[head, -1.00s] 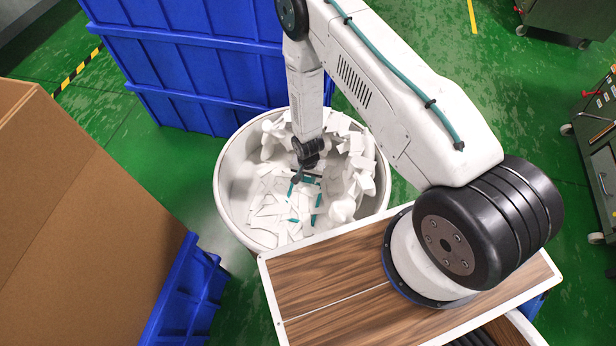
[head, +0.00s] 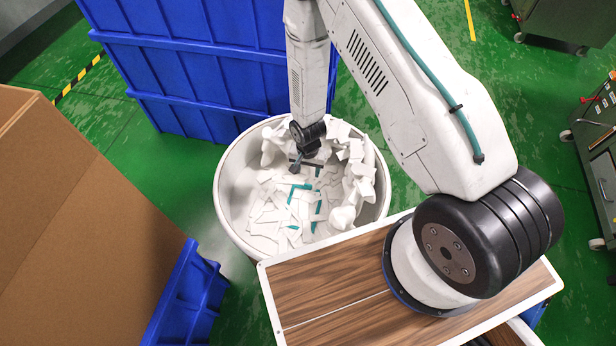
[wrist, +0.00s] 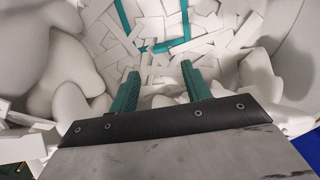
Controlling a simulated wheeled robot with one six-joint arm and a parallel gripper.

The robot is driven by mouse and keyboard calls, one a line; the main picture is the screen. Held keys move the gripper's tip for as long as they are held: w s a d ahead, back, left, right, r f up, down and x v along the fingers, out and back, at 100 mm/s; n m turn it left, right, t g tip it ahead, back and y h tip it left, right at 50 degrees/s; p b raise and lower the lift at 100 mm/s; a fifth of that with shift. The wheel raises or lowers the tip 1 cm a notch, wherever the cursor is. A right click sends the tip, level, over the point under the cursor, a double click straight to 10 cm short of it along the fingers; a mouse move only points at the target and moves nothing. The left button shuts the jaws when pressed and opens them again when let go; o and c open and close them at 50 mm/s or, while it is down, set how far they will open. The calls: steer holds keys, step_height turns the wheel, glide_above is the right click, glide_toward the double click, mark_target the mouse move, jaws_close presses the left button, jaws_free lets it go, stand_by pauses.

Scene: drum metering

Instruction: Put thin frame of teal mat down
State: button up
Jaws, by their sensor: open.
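The thin teal mat frame (head: 291,195) lies among white scraps inside the round pale drum (head: 228,200). Parts of it show as narrow teal strips, and scraps or my gripper cover the rest. In the wrist view its strips (wrist: 166,46) lie beyond my fingertips. My gripper (wrist: 160,70) has two teal fingers spread apart with nothing between them. In the head view my gripper (head: 304,174) is inside the drum, over the far part of the scraps, and its fingers are hard to make out.
White lumpy foam pieces (head: 345,215) line the drum's right side. Blue crates (head: 200,70) stand behind it. A cardboard box (head: 80,220) stands at left on a blue container (head: 185,300). My wood-topped base is at the front right.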

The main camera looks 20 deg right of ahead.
steer(key=d+r+n, duration=0.3)
steer(key=r, duration=3.2)
steer(key=s+d+r+n+t, duration=0.1)
steer(key=s+d+r+n, duration=0.15)
steer(key=s+r, duration=0.9)
steer(key=s+d+r, duration=0.1)
steer(key=s+r, duration=0.3)
steer(key=s, duration=0.3)
steer(key=s+d+r+n, duration=0.1)
steer(key=s+r, duration=0.4)
steer(key=s, duration=0.1)
steer(key=shift+s, duration=0.4)
